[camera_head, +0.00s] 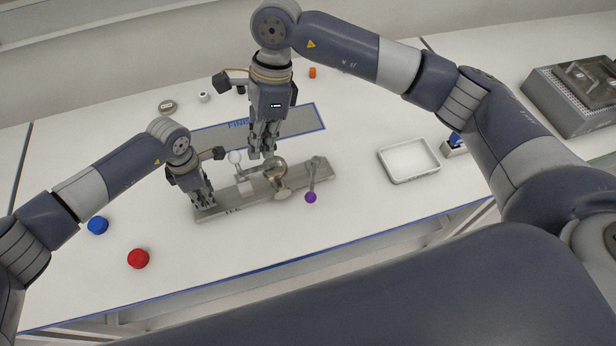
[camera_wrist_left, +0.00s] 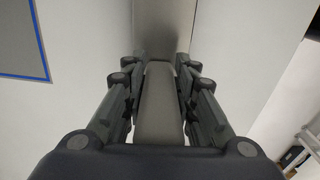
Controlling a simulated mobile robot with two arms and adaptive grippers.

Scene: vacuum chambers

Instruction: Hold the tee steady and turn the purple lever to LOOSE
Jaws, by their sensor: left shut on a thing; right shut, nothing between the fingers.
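A metallic tee (camera_head: 276,174) with a rounded, shiny body stands on a long grey base (camera_head: 240,196). The purple lever's ball knob (camera_head: 310,197) hangs toward the front at the right part of the base, its thin arm rising to a grey mount. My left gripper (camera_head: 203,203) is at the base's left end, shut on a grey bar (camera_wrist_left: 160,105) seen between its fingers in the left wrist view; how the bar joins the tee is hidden. My right gripper (camera_head: 262,155) is shut and empty, fingers down, just behind and left of the tee. Lever markings are not readable.
A white ball knob (camera_head: 235,157) stands left of the tee. A blue-edged grey mat (camera_head: 300,123) lies behind. A white tray (camera_head: 408,177) is at right, a dark case (camera_head: 575,100) far right. Red (camera_head: 138,258) and blue (camera_head: 97,225) knobs sit front left.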

